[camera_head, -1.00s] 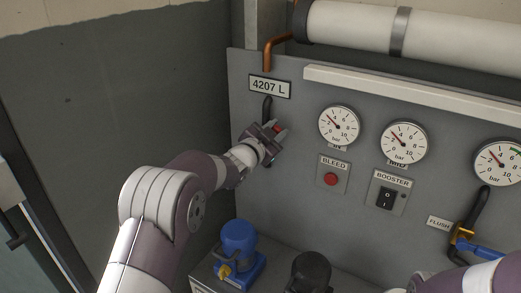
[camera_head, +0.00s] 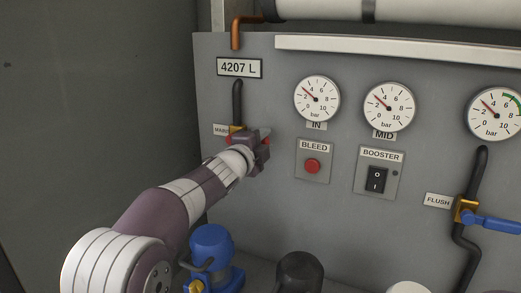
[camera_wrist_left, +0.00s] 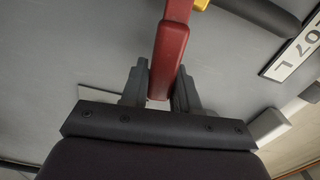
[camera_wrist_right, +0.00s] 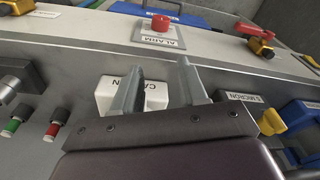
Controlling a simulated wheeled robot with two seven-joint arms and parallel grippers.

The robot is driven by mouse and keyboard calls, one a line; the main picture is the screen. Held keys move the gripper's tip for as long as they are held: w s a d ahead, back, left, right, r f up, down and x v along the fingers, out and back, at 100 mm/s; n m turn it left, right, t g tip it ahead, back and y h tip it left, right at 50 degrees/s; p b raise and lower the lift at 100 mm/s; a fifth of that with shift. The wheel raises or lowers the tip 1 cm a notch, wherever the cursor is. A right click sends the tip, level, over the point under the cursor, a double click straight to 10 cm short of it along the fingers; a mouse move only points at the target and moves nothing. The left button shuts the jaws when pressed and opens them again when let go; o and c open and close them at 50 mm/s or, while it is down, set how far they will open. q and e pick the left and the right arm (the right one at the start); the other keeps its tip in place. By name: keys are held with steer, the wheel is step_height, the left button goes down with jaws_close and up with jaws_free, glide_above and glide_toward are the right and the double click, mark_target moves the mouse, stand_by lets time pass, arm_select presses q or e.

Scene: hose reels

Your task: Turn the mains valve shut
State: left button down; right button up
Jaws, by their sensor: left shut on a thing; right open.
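The mains valve has a brass body (camera_head: 237,130) on a black pipe at the left of the panel, beside a partly hidden label that starts "MAIN". Its red lever (camera_wrist_left: 170,45) runs between the fingers of my left gripper (camera_wrist_left: 158,88) in the left wrist view, and the gripper is shut on it. In the head view my left gripper (camera_head: 263,140) hides most of the lever; only small red bits show. My right gripper (camera_wrist_right: 158,75) is open in the right wrist view, with its fingers in front of a white block (camera_wrist_right: 106,97) with partly hidden lettering.
The panel carries a BLEED button (camera_head: 312,166), a BOOSTER switch (camera_head: 376,180), several gauges and a FLUSH valve with a blue lever (camera_head: 492,222). A blue unit (camera_head: 211,245) stands below my left arm. The right wrist view shows a red ALARM button (camera_wrist_right: 160,23).

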arm_select(q)
steer(key=shift+d+f+m+b, duration=0.1)
steer(key=shift+f+m+b, duration=0.6)
steer(key=shift+f+b, duration=0.15)
steer(key=shift+f, duration=0.1)
steer(key=c, duration=1.1)
jaws_free()
steer(key=shift+o, duration=0.9)
steer(key=shift+s, duration=0.15)
steer(key=shift+r, duration=0.25)
steer(key=shift+s, duration=0.35)
steer(key=b+v, duration=0.2)
steer(key=v, duration=1)
